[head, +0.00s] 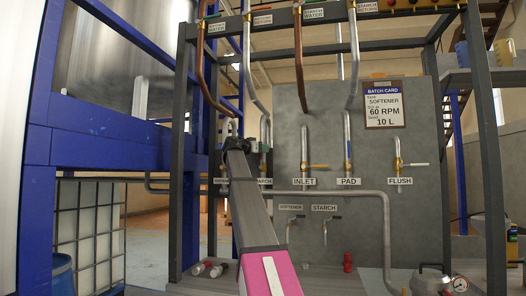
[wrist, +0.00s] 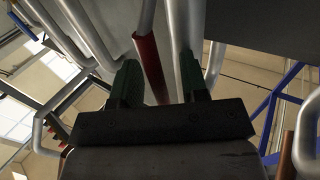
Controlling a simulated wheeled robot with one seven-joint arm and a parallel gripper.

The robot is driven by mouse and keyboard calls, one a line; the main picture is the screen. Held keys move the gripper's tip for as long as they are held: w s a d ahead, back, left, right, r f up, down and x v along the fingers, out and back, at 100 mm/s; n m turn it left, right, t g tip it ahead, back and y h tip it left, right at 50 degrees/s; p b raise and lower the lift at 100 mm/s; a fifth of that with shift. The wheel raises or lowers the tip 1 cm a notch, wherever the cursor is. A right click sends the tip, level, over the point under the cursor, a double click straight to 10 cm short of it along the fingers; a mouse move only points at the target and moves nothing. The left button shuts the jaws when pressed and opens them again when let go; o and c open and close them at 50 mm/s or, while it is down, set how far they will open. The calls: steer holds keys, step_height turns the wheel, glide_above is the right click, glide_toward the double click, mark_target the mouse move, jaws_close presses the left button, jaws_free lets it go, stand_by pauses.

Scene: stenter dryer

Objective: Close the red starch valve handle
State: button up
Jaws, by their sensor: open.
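My gripper (wrist: 160,78) is open, with its two dark green fingers pointing up the wrist view. A dark red bar (wrist: 148,60) with a grey part at its upper end shows between the fingers; it looks like the red valve handle. I cannot tell whether the fingers touch it. In the head view my gripper (head: 236,144) is up at the pipes left of the grey panel. A partly covered label ending in "ARCH" (head: 264,181) is just right of my arm. The red handle cannot be made out in the head view.
The grey panel (head: 370,225) carries INLET (head: 304,182), PAD (head: 348,182) and FLUSH (head: 400,181) valves. Small softener and starch valves (head: 324,219) are lower down. Dark frame posts (head: 184,150) and vertical pipes crowd my gripper. A blue frame (head: 100,150) stands left.

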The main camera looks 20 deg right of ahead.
steer(key=shift+w+d, duration=0.2)
steer(key=shift+d, duration=0.25)
jaws_close()
